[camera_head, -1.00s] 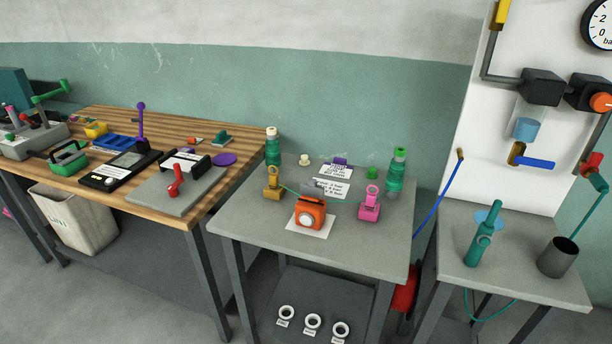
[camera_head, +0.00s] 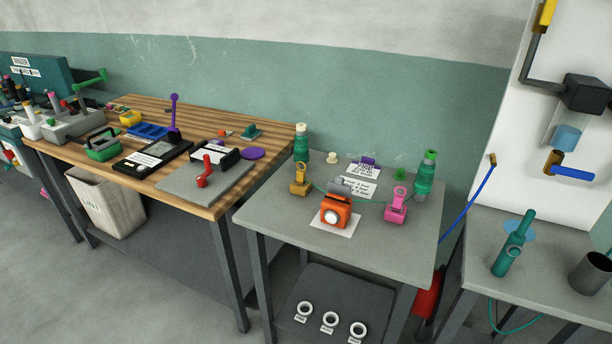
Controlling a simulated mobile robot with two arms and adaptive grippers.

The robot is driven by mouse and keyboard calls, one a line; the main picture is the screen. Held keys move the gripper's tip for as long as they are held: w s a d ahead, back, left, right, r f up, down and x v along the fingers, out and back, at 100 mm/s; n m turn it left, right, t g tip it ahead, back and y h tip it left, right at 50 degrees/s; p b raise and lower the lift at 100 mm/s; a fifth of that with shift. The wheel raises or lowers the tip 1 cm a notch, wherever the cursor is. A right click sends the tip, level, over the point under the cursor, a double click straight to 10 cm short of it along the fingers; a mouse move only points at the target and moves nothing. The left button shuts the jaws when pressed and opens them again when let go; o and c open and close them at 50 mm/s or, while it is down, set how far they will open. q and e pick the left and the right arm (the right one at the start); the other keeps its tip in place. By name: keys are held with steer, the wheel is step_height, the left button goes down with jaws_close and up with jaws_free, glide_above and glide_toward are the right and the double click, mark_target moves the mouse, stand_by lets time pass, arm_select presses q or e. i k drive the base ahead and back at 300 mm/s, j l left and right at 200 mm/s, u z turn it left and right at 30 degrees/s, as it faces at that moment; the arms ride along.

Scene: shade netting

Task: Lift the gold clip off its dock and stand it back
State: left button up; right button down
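The gold clip (camera_head: 300,180) stands upright at the left side of the grey middle table (camera_head: 385,238). It has a ring-shaped top and a blocky base. It stands in front of a green spool with a pale top (camera_head: 301,143). A thin green cord runs from near the clip toward the pink clip (camera_head: 396,206) at the right. I cannot make out a separate dock under the gold clip at this size. Neither of my grippers is in view.
An orange device (camera_head: 336,212) sits on white paper between the clips. A second green spool (camera_head: 425,174) stands behind the pink clip. A wooden bench (camera_head: 200,200) adjoins at left; a grey table with a teal bottle-like tool (camera_head: 513,244) is at right. The middle table's front is clear.

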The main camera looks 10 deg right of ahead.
mark_target(301, 173)
steer(key=i+j, duration=0.5)
steer(key=j, duration=0.25)
steer(key=i+j, duration=0.25)
steer(key=i+j+z, duration=0.1)
steer(key=i+j, duration=0.15)
steer(key=j, duration=0.2)
